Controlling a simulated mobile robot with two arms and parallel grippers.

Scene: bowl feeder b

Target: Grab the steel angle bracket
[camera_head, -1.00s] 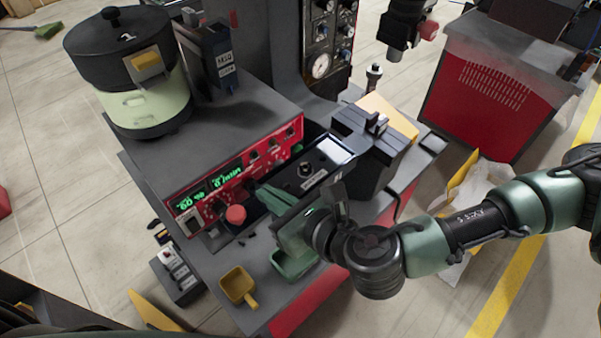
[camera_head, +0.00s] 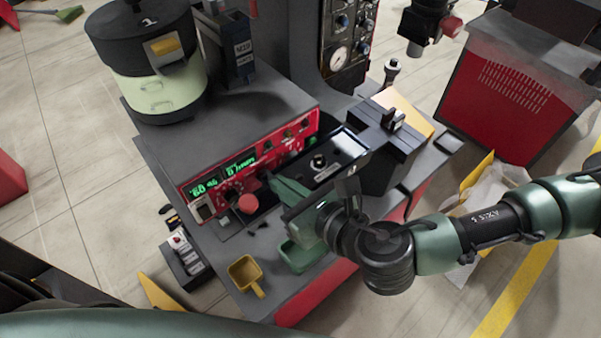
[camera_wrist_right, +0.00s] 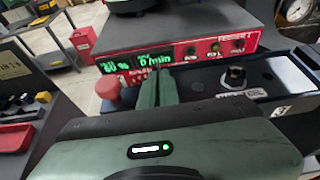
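I cannot pick out the steel angle bracket for certain in either view. My right gripper (camera_head: 275,184) reaches in from the right over the feeder bench, in front of the red control panel (camera_head: 248,160). Its two green fingers show in the right wrist view (camera_wrist_right: 158,88), side by side with almost no space between them. They look shut, and no object shows between them. The fingertips are beside the red mushroom button (camera_head: 249,203). The gripper body hides part of the bench below it. My left gripper is not in view.
A black and pale green bowl feeder (camera_head: 150,60) stands behind the panel. A dark track with a metal fitting (camera_head: 318,162) lies right of the fingers. A yellow scoop (camera_head: 245,274) and green tray (camera_head: 303,255) sit at the bench front. Floor shows at left.

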